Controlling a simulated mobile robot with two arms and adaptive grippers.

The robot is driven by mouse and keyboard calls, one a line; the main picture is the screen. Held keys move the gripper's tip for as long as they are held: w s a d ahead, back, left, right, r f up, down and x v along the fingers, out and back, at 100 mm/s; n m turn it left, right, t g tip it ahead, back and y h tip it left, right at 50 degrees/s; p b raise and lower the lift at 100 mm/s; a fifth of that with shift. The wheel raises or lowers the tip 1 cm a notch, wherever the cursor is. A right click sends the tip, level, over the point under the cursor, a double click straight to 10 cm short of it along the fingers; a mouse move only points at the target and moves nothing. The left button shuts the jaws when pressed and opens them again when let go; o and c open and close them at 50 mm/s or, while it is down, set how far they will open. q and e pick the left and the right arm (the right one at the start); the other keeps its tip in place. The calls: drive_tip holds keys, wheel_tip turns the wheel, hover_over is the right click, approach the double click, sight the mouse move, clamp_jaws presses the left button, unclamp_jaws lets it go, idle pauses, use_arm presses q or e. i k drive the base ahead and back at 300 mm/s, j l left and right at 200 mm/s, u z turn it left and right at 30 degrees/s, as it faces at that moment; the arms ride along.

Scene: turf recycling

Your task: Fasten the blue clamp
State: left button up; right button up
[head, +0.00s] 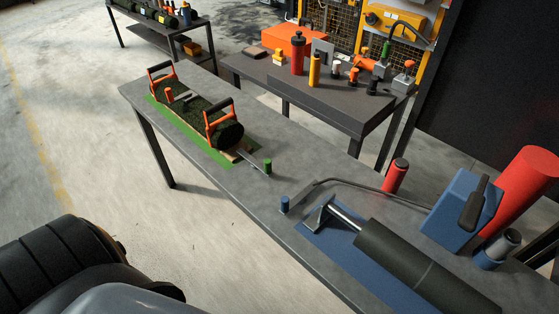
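A blue block with a black lever (460,210) stands at the right end of the long grey table, and a bent dark rod or hose (370,187) runs from it to the left. A dark roll (415,262) with a bright metal shaft (345,217) lies on a blue mat (327,246) in front of it. A small blue-grey bracket (318,214) stands at the shaft's left end. I cannot tell which blue part is the clamp, nor whether it is fastened. Neither of my grippers is in view.
A turf roll with orange-and-black handles (224,129) lies on a green mat (215,155) at the table's far left. A red cylinder (395,176), blue cup (488,252) and small blue cylinder (284,205) stand near the roll. A second table (330,108) behind holds bottles and tools.

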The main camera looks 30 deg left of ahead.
sight(286, 206)
drive_tip(key=u, duration=0.8)
drive_tip(key=i, duration=0.25)
